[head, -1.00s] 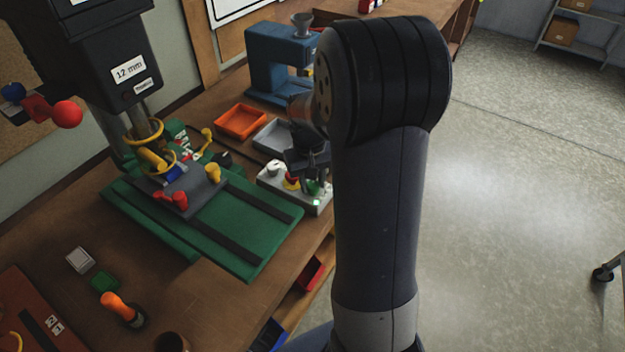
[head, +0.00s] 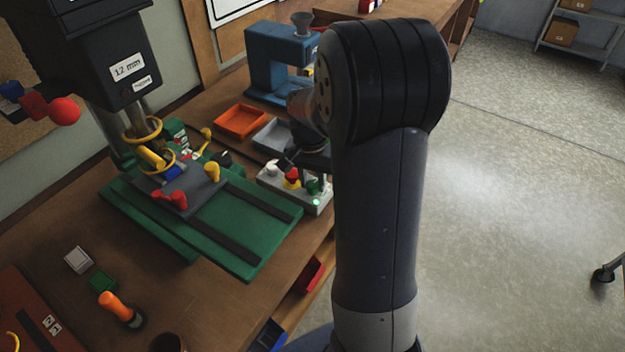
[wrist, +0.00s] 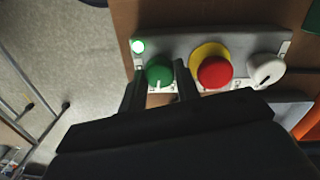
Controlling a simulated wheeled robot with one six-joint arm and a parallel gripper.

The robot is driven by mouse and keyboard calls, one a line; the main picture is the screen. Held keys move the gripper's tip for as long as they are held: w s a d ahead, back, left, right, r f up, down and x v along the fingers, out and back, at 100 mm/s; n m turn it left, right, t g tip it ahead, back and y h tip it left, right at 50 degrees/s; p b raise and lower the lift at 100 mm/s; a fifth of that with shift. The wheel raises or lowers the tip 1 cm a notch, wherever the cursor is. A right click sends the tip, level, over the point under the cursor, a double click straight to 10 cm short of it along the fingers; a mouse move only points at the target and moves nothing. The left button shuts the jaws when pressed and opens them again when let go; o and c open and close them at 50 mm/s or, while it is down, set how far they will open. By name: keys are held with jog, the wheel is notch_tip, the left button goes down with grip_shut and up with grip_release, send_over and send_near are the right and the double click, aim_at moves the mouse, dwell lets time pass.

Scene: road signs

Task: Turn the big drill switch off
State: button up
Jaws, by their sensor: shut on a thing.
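The big drill (head: 125,70) stands at the left of the bench in the head view, with a green base. A grey control box (head: 318,205) sits to its right. In the wrist view the box (wrist: 195,40) carries a green knob (wrist: 160,71), a red mushroom button (wrist: 214,72) on a yellow ring and a white knob (wrist: 266,70). A green lamp (wrist: 138,46) at its corner is lit. My gripper (wrist: 159,82) is shut on the green knob, one finger on each side. In the head view my arm hides part of the gripper.
An orange tray (head: 240,121) and a grey tray (head: 273,135) lie behind the box. A blue machine (head: 275,60) stands further back. An orange-handled tool (head: 115,305) lies at the front left.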

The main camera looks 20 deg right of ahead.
aim_at(311, 182)
jog(key=shift+m, duration=2.1)
jog(key=o, duration=1)
jog(key=shift+c, duration=0.2)
notch_tip(311, 182, up, 11)
jog(key=shift+w+b, duration=0.25)
jog(key=shift+b, duration=0.1)
jog(key=shift+a+f, duration=0.1)
jog(key=shift+f, duration=0.05)
